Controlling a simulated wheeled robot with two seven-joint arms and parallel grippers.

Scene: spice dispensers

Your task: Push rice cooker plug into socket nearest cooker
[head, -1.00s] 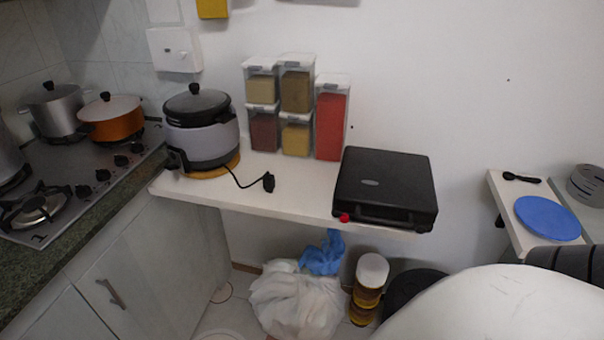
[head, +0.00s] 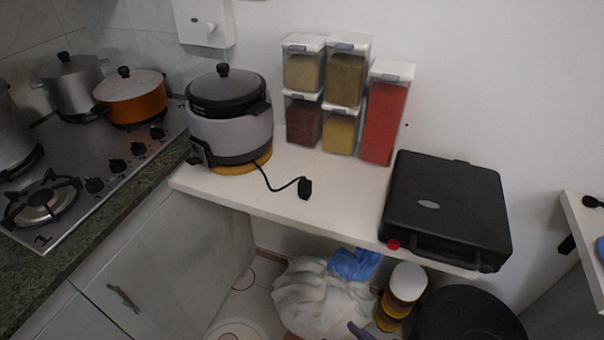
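The rice cooker (head: 229,136), grey with a black lid, stands on a round wooden mat at the left end of the white shelf (head: 330,205). Its black cord runs right to the black plug (head: 305,189), which lies loose on the shelf near the front edge. A white box (head: 204,22) is fixed to the wall above and behind the cooker, cut off by the top edge. I cannot tell whether it is the socket, and no other socket is clear. Neither of my grippers can be made out in the head view.
Several spice dispensers (head: 383,112) stand behind the plug against the wall. A black closed appliance (head: 445,208) fills the shelf's right end. The stove (head: 85,170) with pots is at left. A white bag (head: 325,300), jars (head: 403,288) and a black bin (head: 465,315) are below.

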